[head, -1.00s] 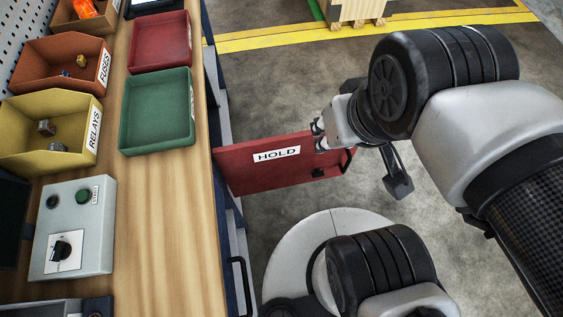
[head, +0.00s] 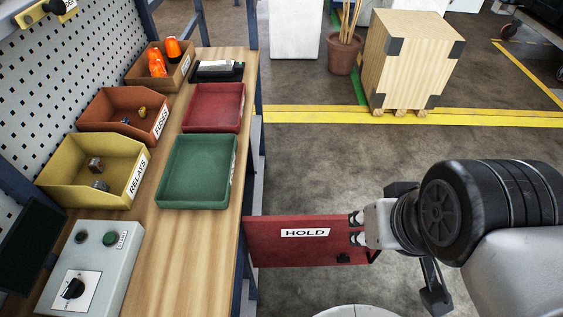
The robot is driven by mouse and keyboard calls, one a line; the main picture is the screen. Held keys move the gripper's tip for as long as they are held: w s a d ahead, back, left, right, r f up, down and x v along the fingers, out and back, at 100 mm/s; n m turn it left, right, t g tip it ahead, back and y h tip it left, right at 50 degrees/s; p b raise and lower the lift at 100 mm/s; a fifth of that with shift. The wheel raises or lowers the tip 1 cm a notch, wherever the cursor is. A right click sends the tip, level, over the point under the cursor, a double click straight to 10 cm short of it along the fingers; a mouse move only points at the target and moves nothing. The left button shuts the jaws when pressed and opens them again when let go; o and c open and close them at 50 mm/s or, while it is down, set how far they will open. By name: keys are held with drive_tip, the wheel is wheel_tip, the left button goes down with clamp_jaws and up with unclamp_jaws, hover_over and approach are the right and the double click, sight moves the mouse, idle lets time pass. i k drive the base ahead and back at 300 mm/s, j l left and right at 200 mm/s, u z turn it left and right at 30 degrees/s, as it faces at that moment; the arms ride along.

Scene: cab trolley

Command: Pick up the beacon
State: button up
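Two bright orange objects, which look like beacons, are in the brown bin (head: 190,72) at the back left of the bench in the head view. One beacon (head: 157,64) is nearer and the other (head: 173,49) stands behind it to the right; their lower parts are hidden by the bin. My gripper (head: 357,228) is far from them, to the right of the bench, at the free end of a red panel marked HOLD (head: 285,250). Its two fingertips show apart with red panel behind them. Whether they touch the panel is unclear.
The wooden bench (head: 180,260) holds a FUSES bin (head: 115,105), a yellow RELAYS bin (head: 70,185), a red tray (head: 215,105), a green tray (head: 197,172) and a grey control box (head: 90,262). A wooden crate (head: 415,60) stands beyond. The floor between is clear.

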sight(157, 68)
drive_tip(key=l+z, duration=0.65)
drive_tip(key=z, duration=0.2)
drive_tip(key=i+l+u, duration=0.2)
drive_tip(key=i+l, duration=0.3)
drive_tip(key=i+l+u, duration=0.15)
drive_tip(key=i+l, duration=0.35)
drive_tip(key=i+l+u, duration=0.2)
drive_tip(key=i+l, duration=0.3)
drive_tip(key=l, duration=0.2)
drive_tip(key=i+j+u, duration=0.2)
drive_tip(key=u, duration=0.25)
drive_tip(key=i+u, duration=0.65)
drive_tip(key=u, duration=0.25)
drive_tip(key=i+l+u, duration=0.1)
drive_tip(key=i+u, duration=0.2)
drive_tip(key=u, duration=0.15)
drive_tip(key=i+l+u, duration=0.2)
drive_tip(key=u, duration=0.25)
drive_tip(key=i+j+u, duration=0.1)
drive_tip(key=i+j, duration=0.25)
drive_tip(key=i, duration=0.15)
drive_tip(key=i+j+u, duration=0.1)
drive_tip(key=i+j, duration=0.25)
drive_tip(key=i+j+u, duration=0.1)
drive_tip(key=i+j, duration=0.2)
drive_tip(key=i, duration=0.3)
